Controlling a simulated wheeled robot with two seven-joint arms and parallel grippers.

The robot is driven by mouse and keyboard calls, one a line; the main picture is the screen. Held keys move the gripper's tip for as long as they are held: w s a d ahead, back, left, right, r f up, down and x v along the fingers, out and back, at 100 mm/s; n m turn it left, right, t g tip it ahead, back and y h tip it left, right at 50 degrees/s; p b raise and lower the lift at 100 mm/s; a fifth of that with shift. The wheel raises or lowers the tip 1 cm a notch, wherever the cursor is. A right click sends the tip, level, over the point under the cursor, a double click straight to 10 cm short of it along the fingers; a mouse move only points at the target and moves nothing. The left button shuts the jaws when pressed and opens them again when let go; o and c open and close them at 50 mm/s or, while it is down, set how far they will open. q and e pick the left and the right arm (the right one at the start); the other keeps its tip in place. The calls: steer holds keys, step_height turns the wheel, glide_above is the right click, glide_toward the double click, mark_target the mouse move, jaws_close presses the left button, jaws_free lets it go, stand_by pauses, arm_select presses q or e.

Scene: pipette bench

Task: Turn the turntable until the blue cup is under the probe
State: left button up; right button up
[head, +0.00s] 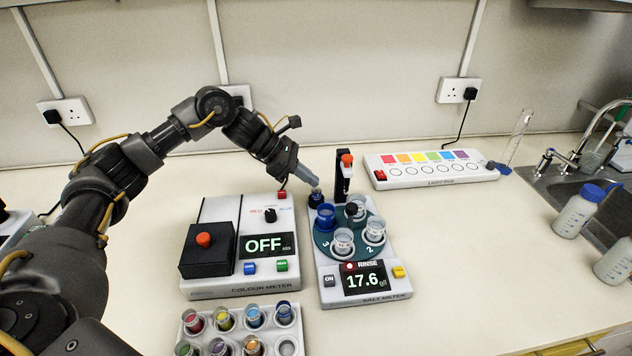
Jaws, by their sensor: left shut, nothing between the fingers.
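The turntable (323,243) is a teal disc on the white salt meter (330,299), carrying several cups. The blue cup (325,217) sits on its left side. Clear cups stand at the front (343,242), right (375,229) and back (358,206). A black knob shows near the middle. The probe's black holder (343,186) with a red top stands behind the disc, nearest the back cup; its tip is hard to make out. My left gripper (314,183) is shut and empty, behind and left of the blue cup, by a small dark jar (316,197). My right gripper is out of view.
The colour meter (215,287), reading OFF, stands left of the salt meter, which reads 17.6 beside a red RINSE lamp. A rack of coloured vials (237,330) is in front. A light box (430,170) is behind right.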

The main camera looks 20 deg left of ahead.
arm_select(q)
steer(key=shift+o, duration=1.1)
steer(key=o, duration=0.8)
steer(key=s+d+t+p, duration=0.1)
steer(key=p, duration=0.1)
steer(key=s+d+p, duration=0.1)
steer(key=p, duration=0.1)
steer(key=s+d+t+p, duration=0.1)
steer(key=p, duration=0.1)
steer(key=shift+s+f+n+t+h+p, duration=0.3)
steer(key=shift+f+n+p, duration=0.05)
steer(key=shift+n+p, duration=0.05)
steer(key=n+t+p, duration=0.4)
steer(key=n+p, duration=0.1)
glide_toward(350, 206)
steer(key=shift+y, duration=0.4)
steer(key=p+x, duration=0.1)
steer(key=x, duration=0.1)
steer(key=p+x, duration=0.1)
steer(key=x, duration=0.2)
steer(key=p+x, duration=0.2)
steer(key=shift+w+d+r, duration=0.1)
steer(key=shift+w+d, duration=0.15)
steer(key=shift+d, duration=0.2)
steer(key=shift+w+d+f, duration=0.35)
jaws_close()
